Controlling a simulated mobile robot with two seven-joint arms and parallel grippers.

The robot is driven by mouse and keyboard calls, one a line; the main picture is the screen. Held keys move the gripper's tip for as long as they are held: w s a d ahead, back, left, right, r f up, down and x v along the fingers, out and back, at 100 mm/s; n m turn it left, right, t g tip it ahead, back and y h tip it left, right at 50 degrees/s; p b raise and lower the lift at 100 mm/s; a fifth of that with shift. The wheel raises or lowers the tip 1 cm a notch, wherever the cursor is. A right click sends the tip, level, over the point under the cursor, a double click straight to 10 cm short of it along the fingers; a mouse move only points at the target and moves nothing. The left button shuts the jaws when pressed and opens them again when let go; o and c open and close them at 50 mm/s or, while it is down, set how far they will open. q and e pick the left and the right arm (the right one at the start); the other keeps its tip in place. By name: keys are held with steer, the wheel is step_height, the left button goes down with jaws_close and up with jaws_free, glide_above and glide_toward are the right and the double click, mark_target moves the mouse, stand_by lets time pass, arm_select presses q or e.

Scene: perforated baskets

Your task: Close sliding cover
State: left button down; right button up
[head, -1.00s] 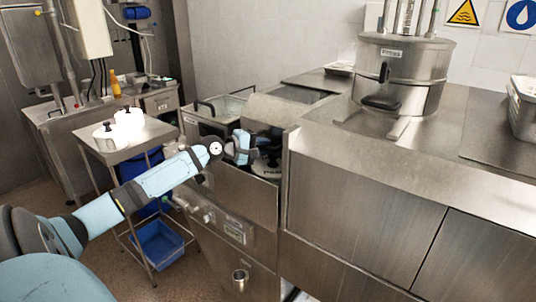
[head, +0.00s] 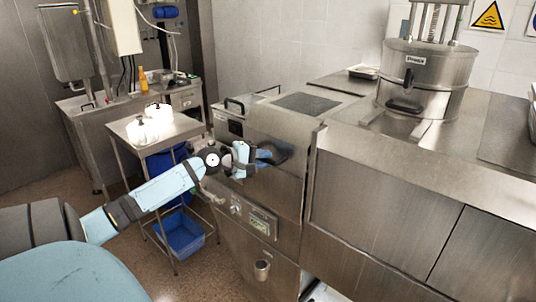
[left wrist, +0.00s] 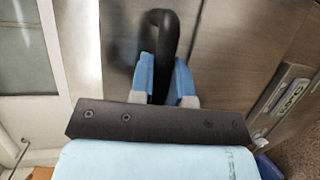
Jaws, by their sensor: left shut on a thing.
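The sliding cover (head: 283,128) is a brushed-metal panel on the steel machine in the middle of the head view. It lies down over the front opening, and the inside is hidden. Its black handle (head: 274,152) sticks out at the front. It is a dark loop in the left wrist view (left wrist: 165,28). My left gripper (head: 258,157) is at the handle. Its blue fingers (left wrist: 163,83) are shut on the handle from both sides. My right gripper is not in view.
A steel pressure vessel (head: 428,75) stands on the counter to the right. A small steel table (head: 165,138) with white containers (head: 152,122) stands left of the machine, with a blue bin (head: 181,233) below. Floor is free between the table and the base of my arm.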

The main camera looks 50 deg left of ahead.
arm_select(q)
steer(key=shift+f, duration=0.15)
steer(key=c, duration=1.1)
jaws_free()
steer(key=shift+s, duration=0.3)
steer(key=b+v, duration=0.2)
steer(key=v, duration=1.2)
steer(key=shift+r, duration=0.2)
steer(key=shift+d, duration=0.1)
